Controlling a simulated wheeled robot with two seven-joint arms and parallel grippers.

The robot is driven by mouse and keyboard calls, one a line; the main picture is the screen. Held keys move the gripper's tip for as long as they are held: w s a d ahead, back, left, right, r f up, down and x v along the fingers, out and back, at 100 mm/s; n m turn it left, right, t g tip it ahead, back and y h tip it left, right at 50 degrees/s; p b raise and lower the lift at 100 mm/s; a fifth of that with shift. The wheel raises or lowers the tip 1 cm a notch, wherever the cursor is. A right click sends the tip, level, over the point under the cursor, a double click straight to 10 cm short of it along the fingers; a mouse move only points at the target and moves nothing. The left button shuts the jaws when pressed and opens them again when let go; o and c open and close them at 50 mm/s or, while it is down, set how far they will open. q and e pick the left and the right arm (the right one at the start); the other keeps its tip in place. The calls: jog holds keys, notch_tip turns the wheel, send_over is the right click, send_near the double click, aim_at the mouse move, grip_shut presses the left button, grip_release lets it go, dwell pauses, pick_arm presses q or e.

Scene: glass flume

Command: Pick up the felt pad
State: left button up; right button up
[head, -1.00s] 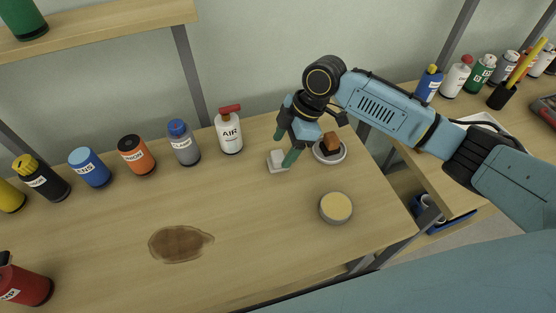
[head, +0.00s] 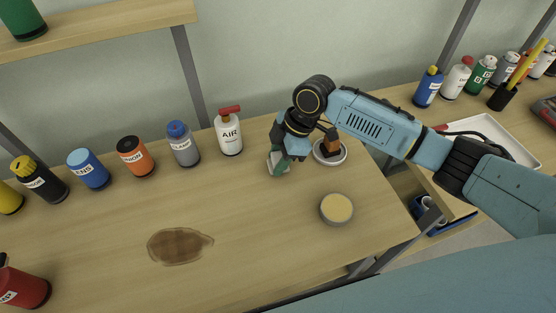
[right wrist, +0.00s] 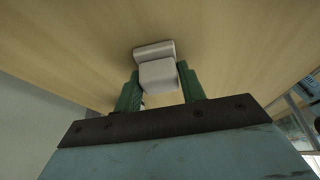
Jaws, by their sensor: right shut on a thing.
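The felt pad (head: 272,168) is a small pale block on a flat base, on the wooden bench near its back right part. My right gripper (head: 280,162) is down over it with its green fingers on either side, hiding part of it in the head view. In the right wrist view the fingers (right wrist: 158,88) are shut on the pale upper block of the pad (right wrist: 157,72). The pad's base appears to rest on the bench. My left gripper is not in view.
A round dish (head: 342,158) with a brown block (head: 329,145) is close right of the gripper. A yellow-topped tin (head: 337,209) stands nearer. The AIR bottle (head: 229,136) and several other bottles line the back left. A brown stain (head: 180,246) lies front left.

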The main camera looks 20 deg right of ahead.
aim_at(278, 156)
notch_tip(278, 156, up, 10)
jog(key=shift+r+p, duration=0.1)
jog(key=shift+p, duration=0.55)
